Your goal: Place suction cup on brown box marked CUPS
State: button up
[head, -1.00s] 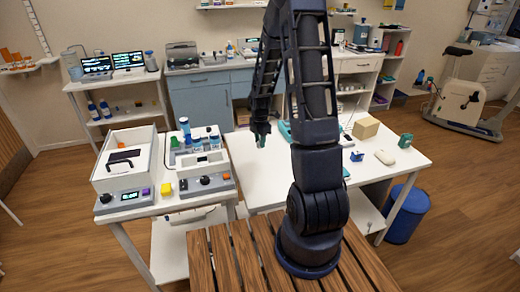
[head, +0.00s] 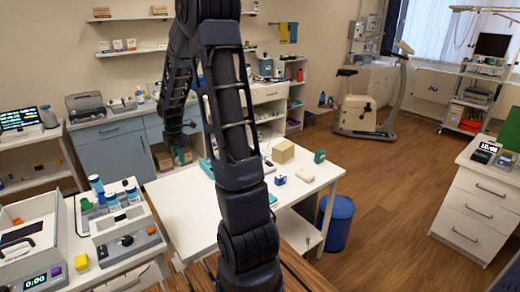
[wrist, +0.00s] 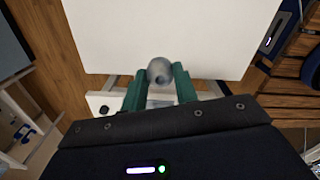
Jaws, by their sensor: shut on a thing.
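My gripper (wrist: 160,82) has green fingers. In the wrist view it is shut on a grey, rounded thing (wrist: 158,67), which looks like the suction cup. In the head view my gripper (head: 182,156) hangs near the far left edge of the white table (head: 185,205); what it holds is too small to make out there. Brown boxes (head: 163,160) show in the open shelf of the blue-grey cabinet, just left of my gripper in the picture. A tan box (head: 283,152) stands on the table. I cannot read CUPS on any box.
A small green box (head: 319,156), a pale rounded thing (head: 301,174) and a small blue thing (head: 280,180) are on the table. A blue bin (head: 337,222) stands right of it. A bench with bottles and devices (head: 110,215) is at left.

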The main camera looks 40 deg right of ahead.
jog(key=w+d+r+m, duration=0.1)
jog(key=w+d, duration=0.3)
jog(key=d, duration=0.3)
jog(key=w+d+r+m, duration=0.2)
jog(key=w+d, duration=0.1)
jog(key=d, duration=0.5)
notch_tip(320, 180, up, 6)
jog(key=m, duration=0.7)
send_over(284, 145)
jog(key=f, duration=2)
jog(key=shift+s+a, duration=0.15)
jog(key=shift+s, duration=0.05)
jog(key=shift+f, duration=0.1)
jog(key=o, duration=0.9)
jog(key=shift+o, duration=0.2)
